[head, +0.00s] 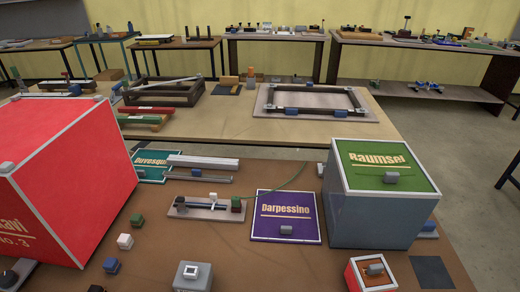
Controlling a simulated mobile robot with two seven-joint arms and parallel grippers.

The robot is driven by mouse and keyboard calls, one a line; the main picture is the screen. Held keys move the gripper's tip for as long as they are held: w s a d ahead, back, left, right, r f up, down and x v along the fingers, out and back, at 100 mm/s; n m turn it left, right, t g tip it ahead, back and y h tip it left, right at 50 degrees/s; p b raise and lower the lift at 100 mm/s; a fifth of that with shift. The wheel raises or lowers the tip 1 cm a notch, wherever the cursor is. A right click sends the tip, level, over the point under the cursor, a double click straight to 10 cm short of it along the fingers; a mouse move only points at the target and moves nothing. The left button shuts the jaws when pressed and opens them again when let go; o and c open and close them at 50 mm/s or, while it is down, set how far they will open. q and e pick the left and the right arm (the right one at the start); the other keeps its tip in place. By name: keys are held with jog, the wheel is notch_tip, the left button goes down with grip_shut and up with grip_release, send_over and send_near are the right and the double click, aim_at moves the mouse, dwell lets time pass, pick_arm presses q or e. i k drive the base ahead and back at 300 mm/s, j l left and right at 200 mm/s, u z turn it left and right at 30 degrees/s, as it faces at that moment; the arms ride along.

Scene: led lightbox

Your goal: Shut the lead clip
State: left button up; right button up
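I cannot tell for certain which part is the lead clip. A small fixture on a light base plate (180,212) stands near the middle of the brown table. A thin green lead (285,184) curves from near the green block up to the right. Whether any clip there is open or shut is too small to tell. Neither of my grippers is in the head view.
A large red box (60,170) fills the left. A grey box with a green "Raumsel" top (385,220) stands right. A purple "Darpessino" panel (286,230) lies between. Small blocks, including a white one (125,241), stand in front. A dark frame (312,89) lies on the table behind.

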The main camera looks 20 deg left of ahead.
aim_at(180, 200)
jog(key=u, duration=1.35)
